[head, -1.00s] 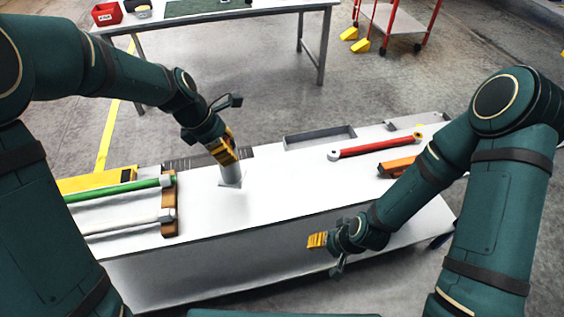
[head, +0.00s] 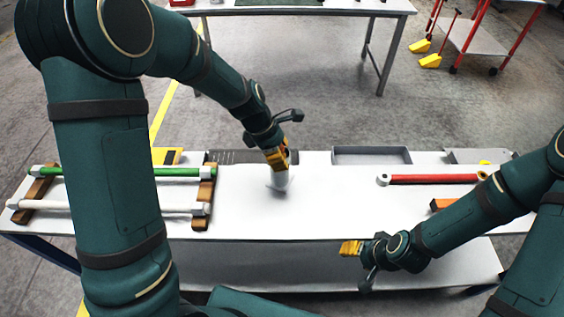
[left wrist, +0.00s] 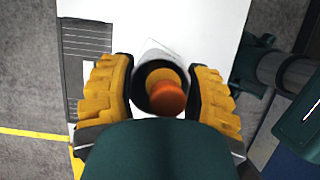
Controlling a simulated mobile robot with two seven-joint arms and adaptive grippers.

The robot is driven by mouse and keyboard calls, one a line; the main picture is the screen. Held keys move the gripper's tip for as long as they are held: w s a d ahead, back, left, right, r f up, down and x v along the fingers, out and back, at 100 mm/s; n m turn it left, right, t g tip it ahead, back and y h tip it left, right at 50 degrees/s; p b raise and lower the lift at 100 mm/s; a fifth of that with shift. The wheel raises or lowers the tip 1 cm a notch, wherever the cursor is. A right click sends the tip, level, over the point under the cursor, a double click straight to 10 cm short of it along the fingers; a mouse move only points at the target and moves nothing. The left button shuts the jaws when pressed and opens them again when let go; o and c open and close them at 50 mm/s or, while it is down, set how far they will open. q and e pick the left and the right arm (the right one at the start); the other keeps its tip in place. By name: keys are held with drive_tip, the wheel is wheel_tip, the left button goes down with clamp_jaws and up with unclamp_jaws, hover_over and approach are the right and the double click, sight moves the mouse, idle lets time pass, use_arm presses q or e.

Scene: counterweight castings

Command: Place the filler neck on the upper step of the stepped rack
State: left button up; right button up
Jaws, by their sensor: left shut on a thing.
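My left gripper (head: 279,165) is shut on a pale grey tube, which I take as the filler neck (head: 280,182), over the middle of the white bench. In the left wrist view the neck (left wrist: 152,62) stands between the yellow fingers (left wrist: 160,98), its dark mouth facing the camera with an orange round part inside. I cannot tell whether its lower end touches the bench. At the left, a brown wooden rack (head: 207,183), perhaps the stepped rack, carries a green bar and a white bar; its steps are not clear. My right gripper (head: 350,248) is in front of the bench; its finger gap is unclear.
The white bench top (head: 320,205) is clear around the neck. Behind lie a grey slotted piece (head: 228,157) and a grey tray (head: 371,156). A red bar (head: 433,180) and an orange block (head: 443,205) lie at the right. Another table (head: 300,10) stands beyond.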

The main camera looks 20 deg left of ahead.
use_arm(q)
wheel_tip(320, 180, down, 2)
drive_tip(key=shift+f, duration=0.25)
drive_tip(key=shift+w+f, duration=0.1)
drive_tip(key=shift+f, duration=0.1)
drive_tip(key=shift+f, duration=0.1)
drive_tip(key=o, duration=1.3)
drive_tip(key=shift+c, duration=0.2)
